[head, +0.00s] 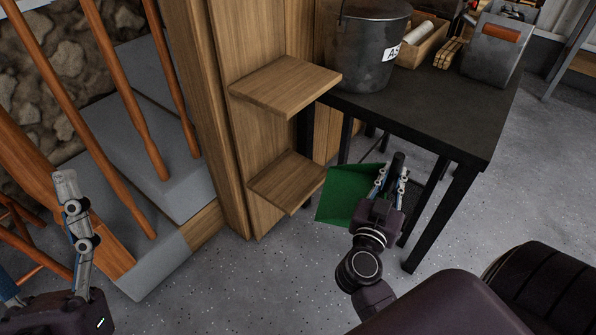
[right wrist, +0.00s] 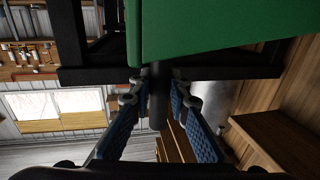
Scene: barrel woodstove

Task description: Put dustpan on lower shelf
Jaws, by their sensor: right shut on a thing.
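The green dustpan (head: 348,196) is held by its dark handle in my right gripper (head: 391,182), beside the shelves and below table height. In the right wrist view, the right gripper's blue-padded fingers (right wrist: 158,100) close on the handle, and the green pan (right wrist: 215,25) fills the top. The lower shelf (head: 287,180) is a bare wooden board on the wooden post, just left of the pan. The upper shelf (head: 286,85) is bare above it. My left gripper (head: 72,190) is at the left edge, away from the shelves; its fingers overlap, so its opening is unclear.
A black table (head: 430,115) stands right of the shelves, its legs close to my right gripper. On it are an ash bucket (head: 365,50), a wooden crate (head: 425,45) and a metal box (head: 492,50). Stairs with wooden spindles (head: 130,100) are at left. Speckled floor is clear in front.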

